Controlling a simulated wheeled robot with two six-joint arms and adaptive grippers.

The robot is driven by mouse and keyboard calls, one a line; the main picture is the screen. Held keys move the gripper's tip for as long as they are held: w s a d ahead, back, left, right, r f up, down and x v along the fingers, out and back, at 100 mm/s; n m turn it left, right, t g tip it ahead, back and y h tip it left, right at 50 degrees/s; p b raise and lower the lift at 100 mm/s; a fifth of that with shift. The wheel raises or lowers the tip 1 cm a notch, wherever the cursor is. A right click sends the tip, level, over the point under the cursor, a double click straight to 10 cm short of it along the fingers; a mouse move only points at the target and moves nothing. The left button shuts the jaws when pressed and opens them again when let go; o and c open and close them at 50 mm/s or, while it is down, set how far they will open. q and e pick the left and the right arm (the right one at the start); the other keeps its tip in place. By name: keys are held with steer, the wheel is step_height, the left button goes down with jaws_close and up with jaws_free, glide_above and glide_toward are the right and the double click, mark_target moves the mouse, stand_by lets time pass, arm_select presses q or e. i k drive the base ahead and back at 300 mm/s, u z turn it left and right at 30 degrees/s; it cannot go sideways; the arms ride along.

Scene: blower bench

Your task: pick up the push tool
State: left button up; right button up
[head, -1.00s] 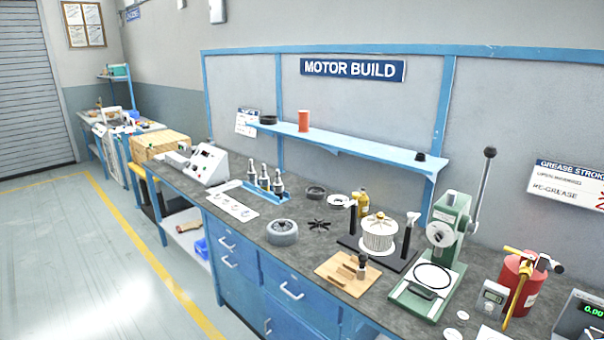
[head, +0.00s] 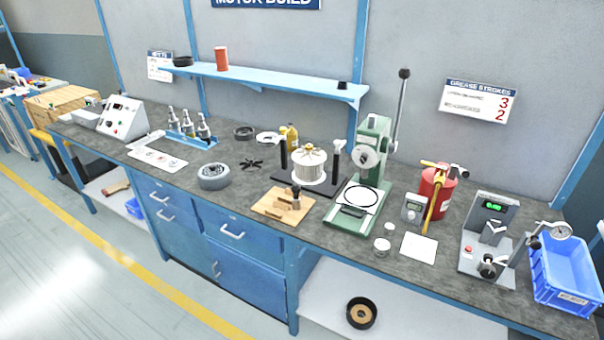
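No object is labelled as the push tool, so I cannot tell for sure which it is. A small dark upright piece (head: 296,196) stands on a wooden board (head: 270,208) near the front edge of the bench. Three silver and dark upright tools (head: 187,123) stand in a blue rack (head: 172,138) at the left. A green lever press (head: 369,160) stands right of the middle, with its lever raised. Neither of my grippers is in view.
The grey bench top (head: 345,232) also holds a wound white part (head: 310,167) between black posts, a grey round housing (head: 213,177), a red canister (head: 438,186), a gauge stand (head: 487,245) and a blue bin (head: 566,265). A shelf (head: 265,80) hangs above.

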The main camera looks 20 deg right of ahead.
mark_target(296, 189)
steer(key=u, duration=0.55)
steer(key=i, duration=1)
steer(key=z, duration=0.15)
